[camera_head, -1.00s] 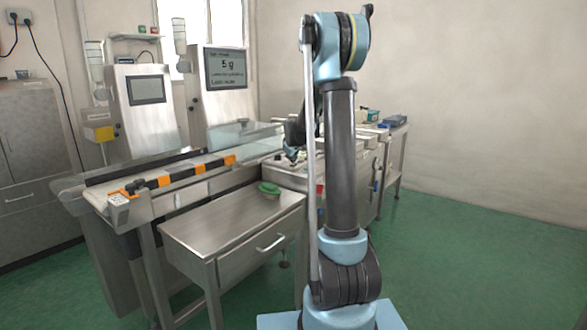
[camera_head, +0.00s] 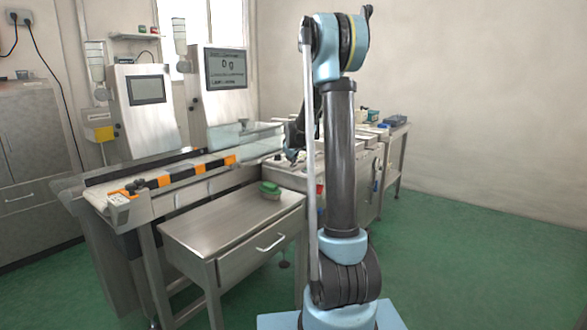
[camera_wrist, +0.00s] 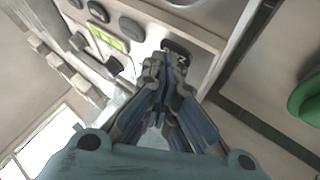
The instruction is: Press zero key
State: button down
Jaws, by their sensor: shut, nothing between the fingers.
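In the wrist view my gripper (camera_wrist: 166,62) is shut and empty, its fingertips together over a control panel (camera_wrist: 205,42). A dark oval key (camera_wrist: 177,46) lies right at the fingertips, partly hidden by them; I cannot tell whether they touch it. No label can be read on it, so I cannot confirm it is the zero key. In the head view my gripper (camera_head: 291,154) is small and dark beside the machine. The display (camera_head: 226,68) on the right-hand cabinet reads about "0 g".
Several other dark keys (camera_wrist: 131,28) sit on the panel near the fingers. A green object (camera_head: 269,189) lies on the metal drawer table (camera_head: 215,230); it also shows at the right of the wrist view (camera_wrist: 307,98). A conveyor (camera_head: 190,175) runs behind. Green floor at right is open.

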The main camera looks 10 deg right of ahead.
aim_at(292, 165)
jog(key=shift+r, duration=0.75)
jog(key=shift+r, duration=0.1)
jog(key=shift+r, duration=2.4)
